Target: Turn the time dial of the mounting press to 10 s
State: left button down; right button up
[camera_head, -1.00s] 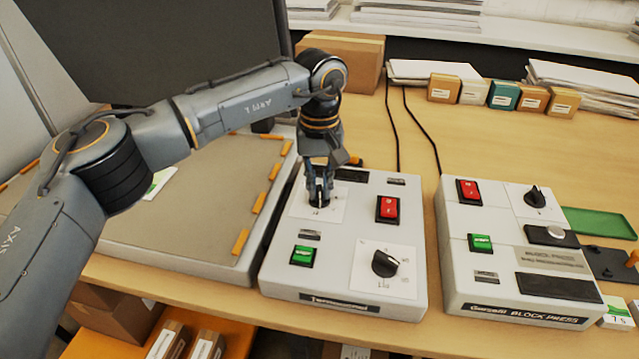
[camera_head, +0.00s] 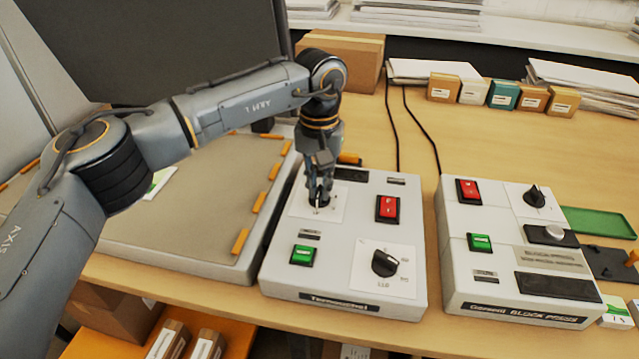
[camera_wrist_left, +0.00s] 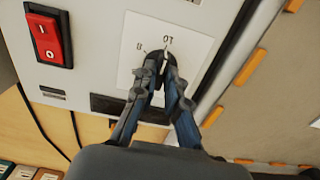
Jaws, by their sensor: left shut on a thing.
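The left control box (camera_head: 285,258) stands beside the large press bed. It carries a dial on a white plate (camera_head: 333,212) at its upper left and a second black dial (camera_head: 384,263) at its lower right. My left gripper (camera_head: 319,199) points down and is shut on the upper-left dial. In the left wrist view the gripper (camera_wrist_left: 165,80) has its fingers on both sides of the dial, near a white pointer mark and the plate (camera_wrist_left: 190,45). The print on the plates is too small to read surely. My right gripper is not in view.
A red switch (camera_head: 388,209) and a green switch (camera_head: 303,255) sit on the same box. The block press box (camera_head: 455,290) stands to the right with its own dial (camera_head: 534,196). Two black cables run behind. Small boxes (camera_head: 502,95) line the back.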

aim_at(319, 191)
pick_arm(q)
jog(key=c, duration=1.4)
grip_release()
notch_tip(319, 191, up, 12)
jog(key=shift+r, duration=0.1)
